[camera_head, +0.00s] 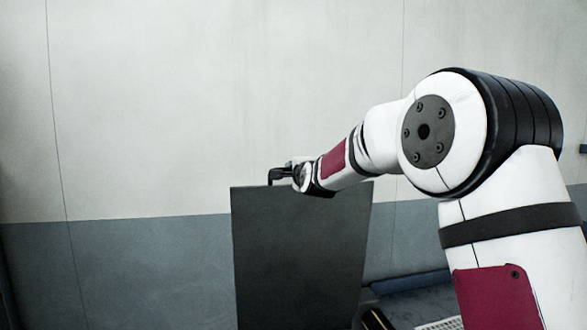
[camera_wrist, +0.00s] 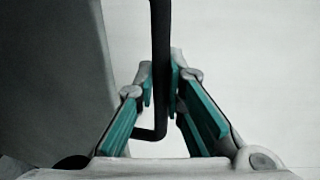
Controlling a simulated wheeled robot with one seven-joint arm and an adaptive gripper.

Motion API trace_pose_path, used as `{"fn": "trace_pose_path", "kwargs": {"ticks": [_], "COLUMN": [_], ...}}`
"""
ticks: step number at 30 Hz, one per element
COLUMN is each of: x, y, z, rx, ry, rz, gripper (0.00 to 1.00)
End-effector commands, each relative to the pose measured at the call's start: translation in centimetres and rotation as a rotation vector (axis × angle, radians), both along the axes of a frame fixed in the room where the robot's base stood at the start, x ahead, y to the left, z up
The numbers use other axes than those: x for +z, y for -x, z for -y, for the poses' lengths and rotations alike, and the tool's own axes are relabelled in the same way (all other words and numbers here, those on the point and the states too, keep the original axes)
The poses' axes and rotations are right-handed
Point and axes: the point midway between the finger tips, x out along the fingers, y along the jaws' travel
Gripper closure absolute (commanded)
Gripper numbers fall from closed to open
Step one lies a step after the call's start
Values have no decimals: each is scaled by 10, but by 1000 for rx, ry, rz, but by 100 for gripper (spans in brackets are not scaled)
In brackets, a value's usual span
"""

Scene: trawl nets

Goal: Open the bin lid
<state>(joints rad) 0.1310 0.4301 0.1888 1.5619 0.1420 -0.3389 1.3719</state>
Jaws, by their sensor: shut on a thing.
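The bin lid (camera_head: 300,255) is a dark grey flat panel that stands nearly upright in the head view. In the wrist view the lid (camera_wrist: 60,75) fills the left side as a dark grey surface. A thin black bar handle (camera_wrist: 159,35) runs down the middle of the wrist view and bends left at its lower end. My gripper (camera_wrist: 160,85) has teal-padded fingers on both sides of this handle and is shut on it. In the head view my gripper (camera_head: 287,174) is at the lid's top edge. The bin's body is mostly hidden below the picture.
A wall (camera_head: 200,100), pale above and blue-grey below, stands behind the lid. A dark blue low object (camera_head: 410,282) and a pale grated piece (camera_head: 440,324) show at the lower right, partly behind my arm. The area left of the lid looks free.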

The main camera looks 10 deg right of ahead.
Motion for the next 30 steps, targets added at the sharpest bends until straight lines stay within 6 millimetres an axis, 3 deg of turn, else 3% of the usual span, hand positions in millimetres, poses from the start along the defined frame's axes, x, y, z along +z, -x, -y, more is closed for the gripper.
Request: {"fn": "trace_pose_path", "kwargs": {"ticks": [9,13,26,27,29,30], "x": [-13,-19,-23,-23,-23,-23], "y": [69,91,99,99,98,98], "z": [2,1,1,1,0,0], "rx": [-2,-1,0,0,0,0], "ry": [1,0,0,0,0,0], "rz": [49,50,53,52,53,53], "gripper": [100,100,100,81,69,69]}}
